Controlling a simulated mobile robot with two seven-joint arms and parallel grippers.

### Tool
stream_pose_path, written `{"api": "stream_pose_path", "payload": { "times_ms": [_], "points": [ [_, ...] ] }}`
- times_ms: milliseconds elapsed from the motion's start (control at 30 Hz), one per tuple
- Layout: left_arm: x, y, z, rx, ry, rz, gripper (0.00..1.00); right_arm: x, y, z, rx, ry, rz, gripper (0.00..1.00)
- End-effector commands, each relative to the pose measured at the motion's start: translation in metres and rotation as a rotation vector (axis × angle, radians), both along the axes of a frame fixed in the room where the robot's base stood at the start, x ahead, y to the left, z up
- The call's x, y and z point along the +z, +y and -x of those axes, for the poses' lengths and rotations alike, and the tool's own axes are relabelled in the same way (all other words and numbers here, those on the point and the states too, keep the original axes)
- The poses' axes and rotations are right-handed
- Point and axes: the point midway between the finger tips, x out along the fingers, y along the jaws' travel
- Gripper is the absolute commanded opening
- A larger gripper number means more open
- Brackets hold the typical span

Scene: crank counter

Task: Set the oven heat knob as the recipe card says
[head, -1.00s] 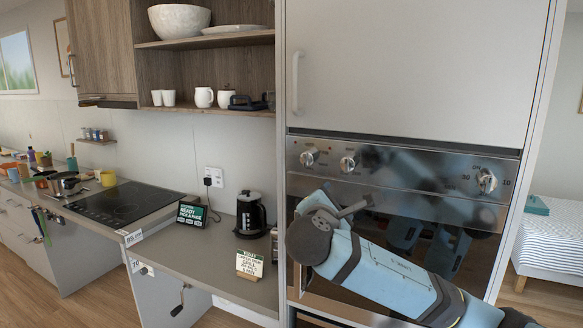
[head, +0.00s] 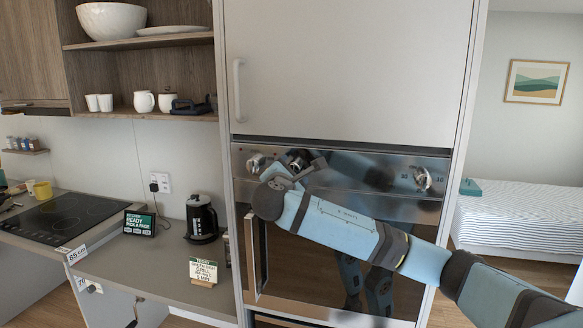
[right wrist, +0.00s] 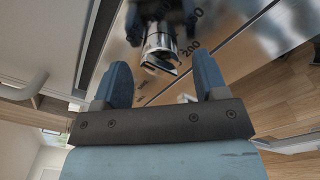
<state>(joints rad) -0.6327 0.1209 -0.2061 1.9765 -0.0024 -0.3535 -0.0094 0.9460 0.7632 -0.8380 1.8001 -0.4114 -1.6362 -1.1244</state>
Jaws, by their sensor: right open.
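The oven's control panel (head: 345,166) carries a left knob (head: 256,163), a middle knob largely hidden by my gripper, and a right knob (head: 422,178) beside the marks 30 and 10. My right gripper (head: 296,165) is at the middle knob's place. In the right wrist view, its open fingers (right wrist: 162,72) point at a shiny knob (right wrist: 160,48) with "200" printed beside it. The knob shows just ahead of the gap; I see no grip on it. The recipe card (head: 203,270) stands on the counter, its writing too small to read surely. My left gripper is not in view.
The oven door handle (head: 252,262) is below the panel, and a cabinet door (head: 345,70) is above it. A black kettle (head: 201,218) and a dark sign (head: 139,223) stand on the counter (head: 150,268). A bed (head: 515,225) is at the right.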

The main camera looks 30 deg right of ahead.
Motion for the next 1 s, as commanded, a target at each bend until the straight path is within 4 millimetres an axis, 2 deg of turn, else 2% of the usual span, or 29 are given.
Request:
{"api": "stream_pose_path", "payload": {
  "times_ms": [400,467,633,1000],
  "points": [
    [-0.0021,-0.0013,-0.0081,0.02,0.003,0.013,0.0,-0.0006,-0.0074,-0.0067,0.001,0.0,-0.001,0.66],
    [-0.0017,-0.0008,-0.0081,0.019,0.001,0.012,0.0,-0.0006,-0.0074,-0.0067,0.001,0.0,-0.001,0.54],
    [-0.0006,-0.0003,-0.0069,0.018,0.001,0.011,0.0,-0.0005,-0.0074,-0.0066,0.001,0.0,-0.001,0.17],
    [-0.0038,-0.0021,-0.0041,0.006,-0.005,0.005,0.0,-0.0029,-0.0072,-0.0065,0.001,-0.038,-0.034,0.17]
  ]
}}
